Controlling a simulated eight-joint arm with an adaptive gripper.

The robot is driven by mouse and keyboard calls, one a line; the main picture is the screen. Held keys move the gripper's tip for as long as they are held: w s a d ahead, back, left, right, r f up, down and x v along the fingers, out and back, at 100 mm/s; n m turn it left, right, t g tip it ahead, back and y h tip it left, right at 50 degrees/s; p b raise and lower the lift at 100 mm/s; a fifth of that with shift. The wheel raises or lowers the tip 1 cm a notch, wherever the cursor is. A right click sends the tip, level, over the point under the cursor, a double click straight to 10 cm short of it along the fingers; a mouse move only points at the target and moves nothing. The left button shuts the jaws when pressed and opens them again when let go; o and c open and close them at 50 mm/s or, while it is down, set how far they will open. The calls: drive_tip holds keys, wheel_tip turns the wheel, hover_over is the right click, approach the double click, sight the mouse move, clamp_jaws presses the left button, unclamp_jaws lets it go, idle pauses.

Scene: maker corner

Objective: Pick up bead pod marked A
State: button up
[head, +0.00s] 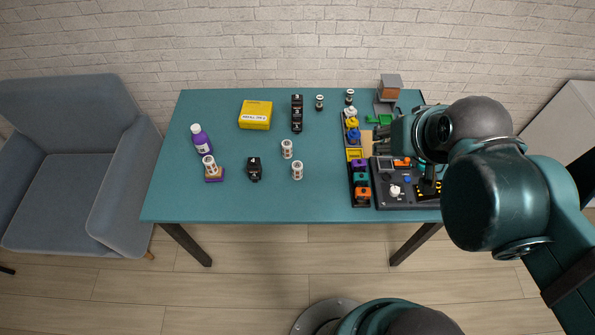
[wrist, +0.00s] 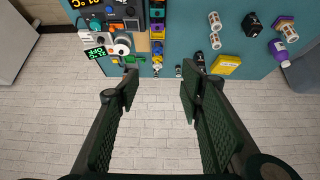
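Several small pale cylinders that look like pods are on the teal table; I cannot read a letter A on any. Two stand near the middle, one farther back (head: 286,149) and one nearer (head: 297,171); they also show in the wrist view, as an upper pod (wrist: 214,20) and a lower pod (wrist: 215,41). Another pod (head: 210,165) sits on a purple and orange block at left. Two smaller dark-capped cylinders, a left one (head: 319,102) and a right one (head: 349,97), stand near the back edge. My gripper (wrist: 162,75) is open and empty, its fingers apart and touching no pod.
A purple bottle (head: 201,139), a yellow box (head: 255,115), a black block (head: 254,168) and a black strip (head: 297,113) stand on the table (head: 325,190). Coloured bins (head: 361,180) and a dark panel (head: 405,197) fill the right. The front middle is clear.

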drive_tip(key=shift+o, duration=0.5)
drive_tip(key=m+g+b, duration=0.5)
drive_tip(key=m+g, duration=0.2)
drive_tip(key=m, duration=1.3)
hover_over(298, 165)
wheel_tip(298, 165, down, 30)
drive_tip(key=shift+d+r, duration=0.15)
drive_tip(key=shift+a+f+m, duration=0.25)
drive_tip(key=shift+f+m, duration=0.05)
drive_tip(key=shift+f, duration=0.2)
drive_tip(key=shift+f+b, duration=0.4)
drive_tip(key=shift+f, duration=0.9)
